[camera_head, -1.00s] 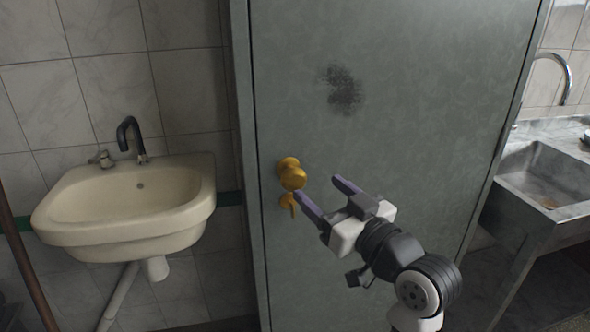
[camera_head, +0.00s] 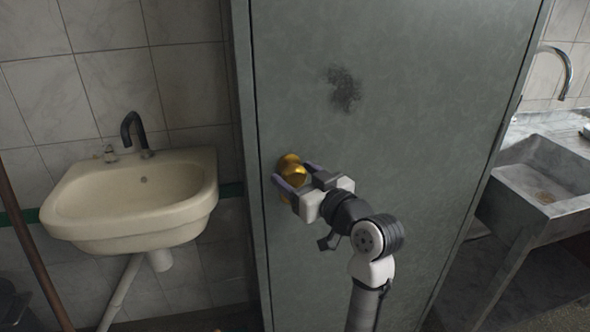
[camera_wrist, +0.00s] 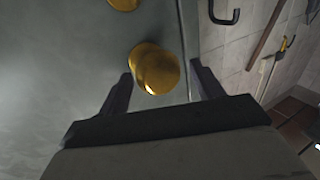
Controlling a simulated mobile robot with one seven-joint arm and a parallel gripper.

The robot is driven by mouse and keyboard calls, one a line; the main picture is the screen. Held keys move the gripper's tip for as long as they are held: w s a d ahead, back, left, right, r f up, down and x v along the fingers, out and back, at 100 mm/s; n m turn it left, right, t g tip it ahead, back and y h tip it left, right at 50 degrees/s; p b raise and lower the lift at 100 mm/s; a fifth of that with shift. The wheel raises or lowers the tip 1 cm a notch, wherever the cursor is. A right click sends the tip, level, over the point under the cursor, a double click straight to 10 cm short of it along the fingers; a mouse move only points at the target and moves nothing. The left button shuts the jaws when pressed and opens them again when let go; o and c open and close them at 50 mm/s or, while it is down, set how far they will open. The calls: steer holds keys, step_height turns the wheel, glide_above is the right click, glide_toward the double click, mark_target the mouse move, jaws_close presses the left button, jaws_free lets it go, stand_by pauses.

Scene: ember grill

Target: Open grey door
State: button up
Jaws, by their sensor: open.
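The grey door (camera_head: 400,110) is closed in its frame and fills the middle of the head view. Its brass knob (camera_head: 291,172) is near the door's left edge. My gripper (camera_head: 291,179) is open at the knob, one finger on each side of it. In the wrist view the round knob (camera_wrist: 155,69) sits between the two open fingers, closer to the left one, with a visible gap on the right. A second brass piece (camera_wrist: 123,3) shows at the top edge of the wrist view. The lower lock part is hidden behind my gripper in the head view.
A cream washbasin (camera_head: 135,205) with a dark tap is on the tiled wall left of the door. A metal sink (camera_head: 543,180) stands at the right. A brown pole (camera_head: 30,250) leans at the far left.

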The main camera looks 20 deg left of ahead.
steer(key=shift+w+a, duration=0.3)
steer(key=shift+a, duration=0.15)
steer(key=c, duration=1.3)
steer(key=shift+c, duration=0.2)
steer(key=shift+s+d+f, duration=0.1)
steer(key=shift+s, duration=0.05)
